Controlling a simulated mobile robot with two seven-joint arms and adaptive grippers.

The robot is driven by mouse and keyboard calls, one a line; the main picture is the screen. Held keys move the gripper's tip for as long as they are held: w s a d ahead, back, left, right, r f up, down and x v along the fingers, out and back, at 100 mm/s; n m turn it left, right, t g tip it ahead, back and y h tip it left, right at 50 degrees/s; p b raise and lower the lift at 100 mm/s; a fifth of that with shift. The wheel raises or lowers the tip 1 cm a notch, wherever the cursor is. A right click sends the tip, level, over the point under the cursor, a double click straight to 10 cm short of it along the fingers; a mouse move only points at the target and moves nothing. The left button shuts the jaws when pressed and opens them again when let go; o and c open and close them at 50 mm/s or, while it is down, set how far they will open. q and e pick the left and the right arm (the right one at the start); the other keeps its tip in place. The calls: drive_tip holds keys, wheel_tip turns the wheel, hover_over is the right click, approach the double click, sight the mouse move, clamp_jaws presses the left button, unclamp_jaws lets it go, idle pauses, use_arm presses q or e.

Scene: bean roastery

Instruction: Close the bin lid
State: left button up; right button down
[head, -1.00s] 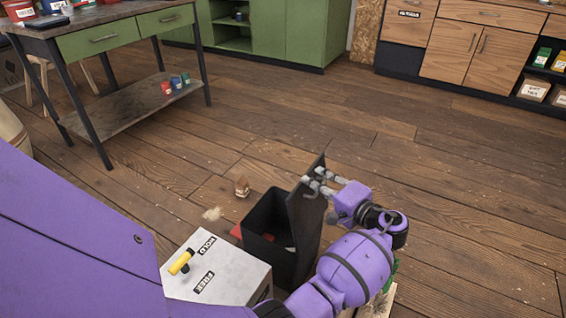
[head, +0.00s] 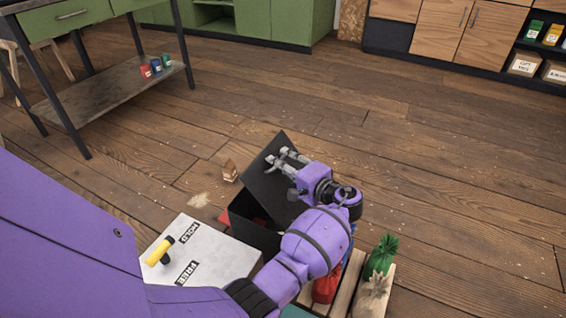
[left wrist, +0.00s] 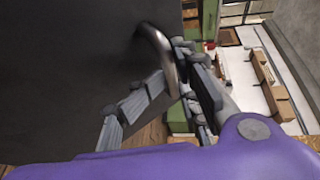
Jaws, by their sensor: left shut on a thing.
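The black bin (head: 240,214) stands on the floor at the lower middle of the head view. Its dark flat lid (head: 274,190) is hinged up and tilted over the opening, partly open. The lid (left wrist: 65,65) fills the left of that view. My left forearm hides the bin's right side. My right gripper is not seen.
A pale box with a yellow handle (head: 160,250) and HOLD and FREE labels stands left of the bin. A wooden crate (head: 373,297) with red and green bags is at the lower right. A small brown item (head: 230,170) lies beyond the bin.

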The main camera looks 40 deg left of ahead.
use_arm(q)
drive_tip(key=shift+w+a+r, duration=0.2)
drive_tip(key=shift+a, duration=0.05)
drive_tip(key=shift+c, duration=0.3)
drive_tip(key=shift+a, duration=0.1)
clamp_jaws()
drive_tip(key=shift+s, duration=0.1)
